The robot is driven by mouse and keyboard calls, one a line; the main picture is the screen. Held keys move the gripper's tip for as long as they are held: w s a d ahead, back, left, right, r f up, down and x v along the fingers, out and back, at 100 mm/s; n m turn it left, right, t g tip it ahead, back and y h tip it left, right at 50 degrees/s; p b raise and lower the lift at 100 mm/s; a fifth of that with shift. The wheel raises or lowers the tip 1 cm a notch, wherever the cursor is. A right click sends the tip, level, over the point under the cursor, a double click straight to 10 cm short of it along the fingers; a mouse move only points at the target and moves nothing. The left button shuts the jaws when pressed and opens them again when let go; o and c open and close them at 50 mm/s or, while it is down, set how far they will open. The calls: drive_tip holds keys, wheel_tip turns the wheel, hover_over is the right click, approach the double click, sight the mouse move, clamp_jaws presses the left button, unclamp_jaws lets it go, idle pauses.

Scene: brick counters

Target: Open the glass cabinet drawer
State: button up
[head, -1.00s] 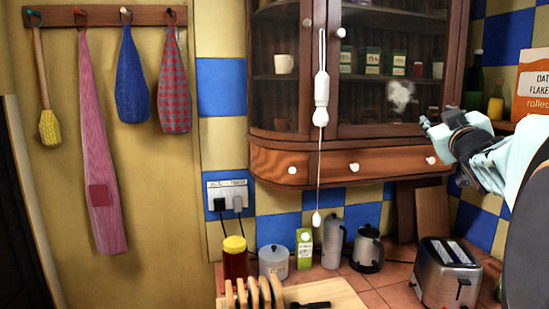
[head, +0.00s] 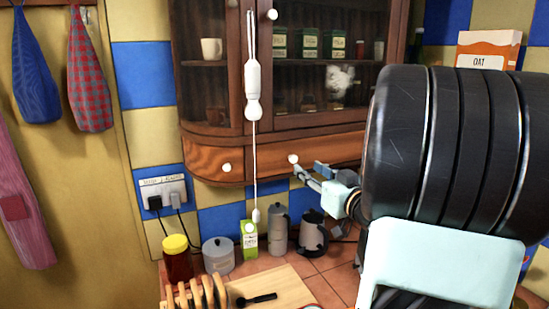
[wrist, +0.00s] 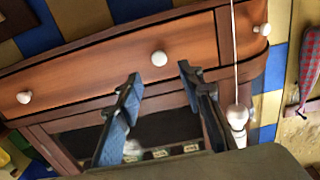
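The glass cabinet (head: 345,75) hangs on the wall, with its wooden drawer (head: 260,158) along the bottom, closed. In the head view, the drawer's middle white knob (head: 293,159) sits just left of my gripper (head: 308,170); my arm hides the drawer's right part. In the wrist view, the picture is turned over, and the drawer front (wrist: 100,76) shows several knobs. The middle knob (wrist: 159,58) lies just beyond and between the fingertips of my gripper (wrist: 158,73). The fingers are apart and empty; I cannot tell whether they touch the knob.
A white pull cord (head: 253,85) hangs before the cabinet, left of my gripper; its white handle (wrist: 237,116) is close to the right finger in the wrist view. Below stand a kettle (head: 312,234), a canister (head: 218,255) and a yellow-lidded jar (head: 177,260).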

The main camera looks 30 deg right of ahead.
sight(295, 159)
drive_tip(key=w, duration=0.2)
drive_tip(key=w+p, duration=0.1)
drive_tip(key=w, duration=0.5)
drive_tip(key=shift+d, duration=0.25)
clamp_jaws()
